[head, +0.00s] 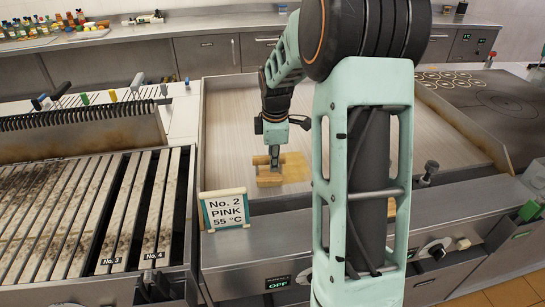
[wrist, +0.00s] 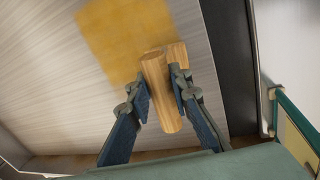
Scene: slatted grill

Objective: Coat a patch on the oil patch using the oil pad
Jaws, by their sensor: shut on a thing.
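The oil pad, a pale wooden block with a round wooden handle, is in the head view (head: 268,180) low on the flat metal plate and in the wrist view (wrist: 160,85). My gripper (head: 274,160) is shut on its handle, with a blue-grey finger on each side in the wrist view (wrist: 163,93). The oil patch, a yellow-orange area on the plate, lies beside the pad in the head view (head: 296,168) and beyond it in the wrist view (wrist: 118,40). I cannot tell whether the pad's underside touches the plate.
The flat plate (head: 235,110) is otherwise clear. A sign reading "No. 2 PINK 55 °C" (head: 226,211) stands at its front left corner. A slatted grill (head: 80,215) lies to the left. A dark hotplate with rings (head: 470,100) is at the right. My arm hides part of the plate.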

